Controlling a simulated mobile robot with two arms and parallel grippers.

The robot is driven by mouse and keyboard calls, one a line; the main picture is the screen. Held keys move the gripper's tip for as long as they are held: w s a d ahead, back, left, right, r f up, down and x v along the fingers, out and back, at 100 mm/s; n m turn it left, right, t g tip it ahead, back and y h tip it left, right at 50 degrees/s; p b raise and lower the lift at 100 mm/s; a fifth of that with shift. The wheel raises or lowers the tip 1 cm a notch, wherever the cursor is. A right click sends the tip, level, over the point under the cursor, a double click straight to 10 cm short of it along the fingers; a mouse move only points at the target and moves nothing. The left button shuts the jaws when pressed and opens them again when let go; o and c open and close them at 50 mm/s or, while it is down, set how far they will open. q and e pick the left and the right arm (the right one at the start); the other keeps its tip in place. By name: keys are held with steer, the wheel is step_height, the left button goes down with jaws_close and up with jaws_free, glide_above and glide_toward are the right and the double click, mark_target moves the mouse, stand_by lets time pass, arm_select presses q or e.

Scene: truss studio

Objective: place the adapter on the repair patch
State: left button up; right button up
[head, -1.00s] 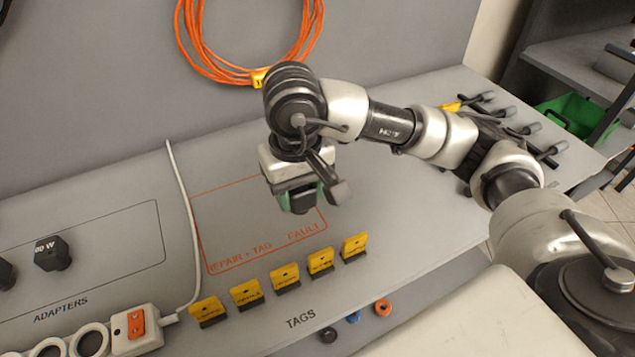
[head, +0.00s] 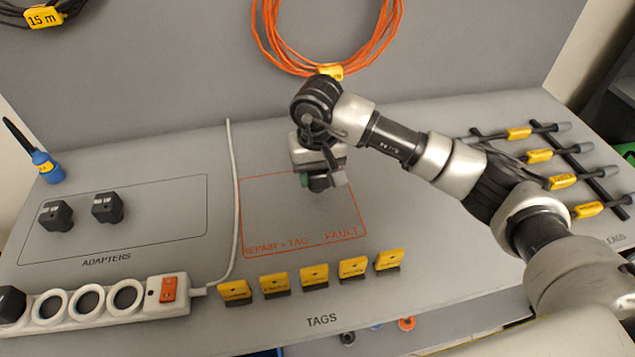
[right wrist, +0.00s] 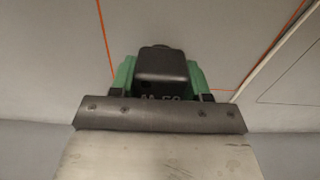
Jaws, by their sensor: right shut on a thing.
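The repair patch (head: 275,222) is a red-orange outlined area on the grey bench, lettered "REPAIR + TAG" and "FAULT". My right gripper (head: 321,184) is over the patch's right part. In the right wrist view the right gripper (right wrist: 162,85) has green fingers shut on a black adapter (right wrist: 162,66). Orange outline lines show on the surface beyond it. The adapter's underside is hidden, and I cannot tell whether it touches the bench. My left gripper is not in view.
Two black adapters (head: 107,208) (head: 56,215) stand in the outlined adapters area. A white power strip (head: 100,302) lies in front, its cable running up left of the patch. Several yellow tags (head: 314,276) stand in front of the patch. Leads (head: 540,156) lie at right.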

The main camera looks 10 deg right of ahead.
mark_target(317, 185)
step_height(317, 185, down, 4)
steer(key=shift+r+p, duration=0.25)
steer(key=shift+p, duration=0.2)
steer(key=shift+f, duration=0.1)
steer(key=shift+f, duration=0.1)
steer(key=shift+f+b, duration=0.1)
steer(key=shift+b, duration=0.2)
steer(key=o, duration=1)
steer(key=shift+r, duration=0.35)
step_height(317, 185, up, 12)
steer(key=shift+f+b, duration=0.15)
steer(key=shift+b, duration=0.7)
